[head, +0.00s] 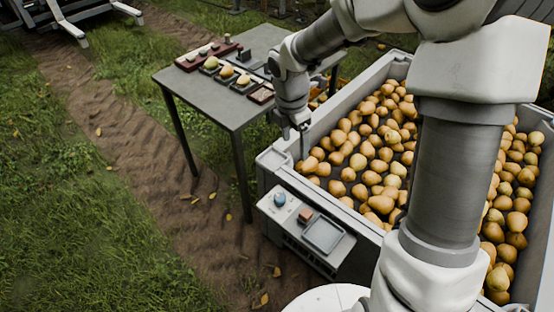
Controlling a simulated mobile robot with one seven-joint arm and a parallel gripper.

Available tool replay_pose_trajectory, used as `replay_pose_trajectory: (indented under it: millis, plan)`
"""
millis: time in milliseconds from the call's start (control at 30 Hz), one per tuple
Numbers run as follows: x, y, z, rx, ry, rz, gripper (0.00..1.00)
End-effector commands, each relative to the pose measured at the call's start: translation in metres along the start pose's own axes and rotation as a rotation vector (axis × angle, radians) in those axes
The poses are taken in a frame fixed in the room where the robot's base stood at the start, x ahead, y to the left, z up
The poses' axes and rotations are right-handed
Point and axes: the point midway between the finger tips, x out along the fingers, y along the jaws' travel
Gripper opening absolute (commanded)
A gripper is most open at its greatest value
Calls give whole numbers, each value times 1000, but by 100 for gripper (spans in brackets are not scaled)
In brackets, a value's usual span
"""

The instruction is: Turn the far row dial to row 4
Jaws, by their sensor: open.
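A dark red strip (207,57) with several small pale knobs lies along the far left edge of the grey table (185,82). A blue round knob (280,199) stands on the grey panel (283,220) at the front of the crate. No row numbers can be read, and I cannot tell which knob is the far row dial. My gripper (295,131) points down beside the crate's left corner, above the panel and right of the table. It is open and looks empty. It is apart from the strip and the blue knob.
A large grey crate (272,160) full of pears fills the right side. Small trays on the table hold pears (227,71). The panel also bears an orange-brown block (305,215) and a grey tray (323,234). A dirt track and grass lie open at left.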

Motion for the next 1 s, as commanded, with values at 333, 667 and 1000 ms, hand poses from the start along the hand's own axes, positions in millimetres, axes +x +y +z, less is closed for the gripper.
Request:
replay_pose_trajectory:
  millis: [333, 667, 1000]
  plan:
    - [84, 34, -24, -381, 108, 4, 82]
    - [116, 38, -30, -437, 124, 9, 82]
    - [190, 36, -39, -435, 124, 8, 82]
